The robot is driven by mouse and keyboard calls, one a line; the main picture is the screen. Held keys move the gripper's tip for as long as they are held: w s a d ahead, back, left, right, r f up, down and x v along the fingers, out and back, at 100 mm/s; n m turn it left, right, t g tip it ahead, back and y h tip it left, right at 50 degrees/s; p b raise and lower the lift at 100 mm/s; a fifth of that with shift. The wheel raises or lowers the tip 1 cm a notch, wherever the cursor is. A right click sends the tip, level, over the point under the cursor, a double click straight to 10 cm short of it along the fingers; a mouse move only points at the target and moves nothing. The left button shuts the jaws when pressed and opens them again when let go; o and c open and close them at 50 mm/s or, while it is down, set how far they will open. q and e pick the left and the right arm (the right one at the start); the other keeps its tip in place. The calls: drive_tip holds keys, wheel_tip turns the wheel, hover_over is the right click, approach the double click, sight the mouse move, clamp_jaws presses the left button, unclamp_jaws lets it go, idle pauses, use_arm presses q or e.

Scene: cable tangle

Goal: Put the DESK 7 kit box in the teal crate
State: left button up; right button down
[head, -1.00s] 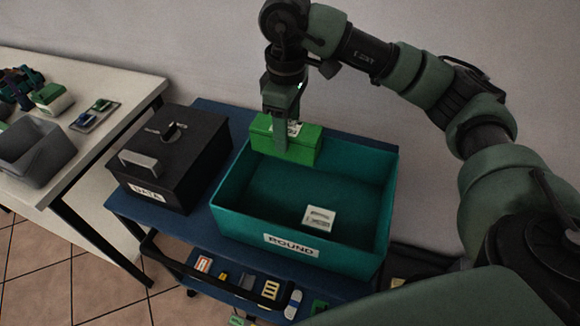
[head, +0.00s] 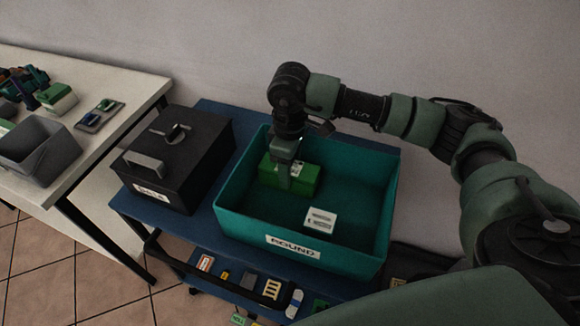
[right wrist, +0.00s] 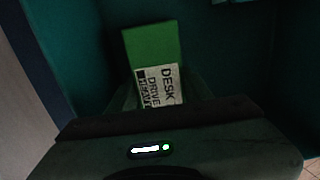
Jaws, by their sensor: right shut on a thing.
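The green kit box (head: 303,178) is inside the teal crate (head: 228,208), in its back left part. In the right wrist view the green box (right wrist: 152,45) shows a white label reading "DESK" and "DRIVE"; its number is not readable. My right gripper (head: 284,184) reaches down into the crate and is shut on the green box. Whether the box touches the crate floor I cannot tell. The crate carries a "ROUND" label on its front. My left gripper is not in view.
A small white labelled item (head: 320,220) lies on the crate floor at front right. A black lidded box (head: 190,150) stands left of the crate on the blue cart (head: 130,208). A white table (head: 100,135) with a grey bin (head: 40,155) is at far left.

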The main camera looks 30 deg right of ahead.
drive_tip(key=shift+f, duration=0.1)
drive_tip(key=c, duration=0.6)
unclamp_jaws()
wheel_tip(320, 180, up, 12)
drive_tip(key=shift+r+b, duration=0.15)
drive_tip(key=shift+b, duration=0.4)
drive_tip(key=shift+r, duration=0.1)
